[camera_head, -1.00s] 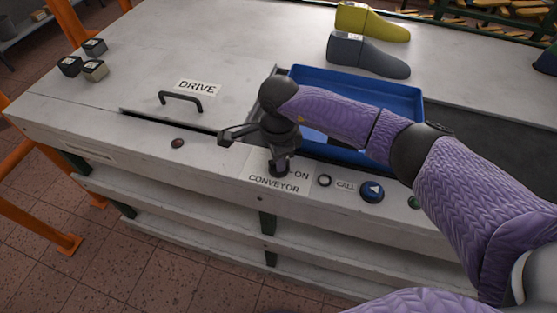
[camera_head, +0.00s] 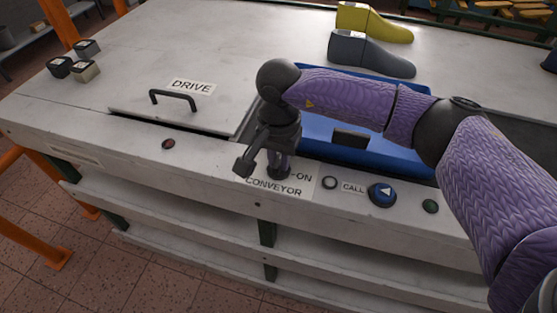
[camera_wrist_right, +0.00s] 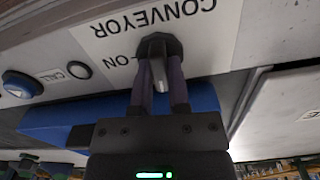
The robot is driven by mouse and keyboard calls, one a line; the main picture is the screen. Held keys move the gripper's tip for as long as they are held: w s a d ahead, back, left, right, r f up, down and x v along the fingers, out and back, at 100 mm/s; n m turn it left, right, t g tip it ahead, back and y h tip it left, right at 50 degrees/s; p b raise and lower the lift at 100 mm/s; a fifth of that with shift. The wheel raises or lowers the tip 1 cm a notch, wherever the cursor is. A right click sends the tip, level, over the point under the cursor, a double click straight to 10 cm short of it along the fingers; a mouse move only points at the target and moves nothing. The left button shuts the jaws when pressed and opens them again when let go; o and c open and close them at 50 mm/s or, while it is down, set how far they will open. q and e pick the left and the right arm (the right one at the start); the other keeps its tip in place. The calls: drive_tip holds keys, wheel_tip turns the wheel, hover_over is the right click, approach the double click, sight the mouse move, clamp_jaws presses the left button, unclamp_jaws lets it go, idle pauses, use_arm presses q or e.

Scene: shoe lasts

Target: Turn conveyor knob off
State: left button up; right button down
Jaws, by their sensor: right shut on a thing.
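The dark conveyor knob (camera_head: 281,171) stands on the white CONVEYOR label (camera_head: 303,191) on the table's front panel. In the right wrist view the knob (camera_wrist_right: 159,46) has a round black base and a grey grip part between my fingers. My right gripper (camera_head: 279,164) points down at it from above and is shut on it. In the wrist view the two fingers (camera_wrist_right: 160,92) sit on either side of the grip part. The word ON shows beside the knob; the rest of the marking is covered. Which mark the knob points to cannot be told. My left gripper is not in view.
Right of the knob are a small black ring (camera_head: 329,183), a blue CALL button (camera_head: 382,194) and a green button (camera_head: 430,206). A red button (camera_head: 168,144) and the handled DRIVE cover (camera_head: 140,98) lie left. A blue tray (camera_head: 315,128) sits behind my arm.

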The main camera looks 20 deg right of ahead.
sight(279, 160)
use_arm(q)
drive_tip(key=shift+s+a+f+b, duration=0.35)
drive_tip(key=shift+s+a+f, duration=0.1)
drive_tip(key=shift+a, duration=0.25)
use_arm(e)
drive_tip(key=shift+n, duration=0.8)
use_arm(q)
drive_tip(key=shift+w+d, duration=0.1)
use_arm(e)
drive_tip(key=c, duration=0.6)
unclamp_jaws()
wheel_tip(279, 160, up, 9)
drive_tip(key=shift+r+p, duration=0.15)
drive_tip(key=shift+p, duration=0.85)
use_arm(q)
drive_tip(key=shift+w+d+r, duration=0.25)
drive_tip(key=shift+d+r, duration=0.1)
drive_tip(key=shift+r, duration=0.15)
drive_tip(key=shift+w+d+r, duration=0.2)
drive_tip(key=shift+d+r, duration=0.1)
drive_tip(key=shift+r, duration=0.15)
use_arm(e)
drive_tip(key=shift+r, duration=0.35)
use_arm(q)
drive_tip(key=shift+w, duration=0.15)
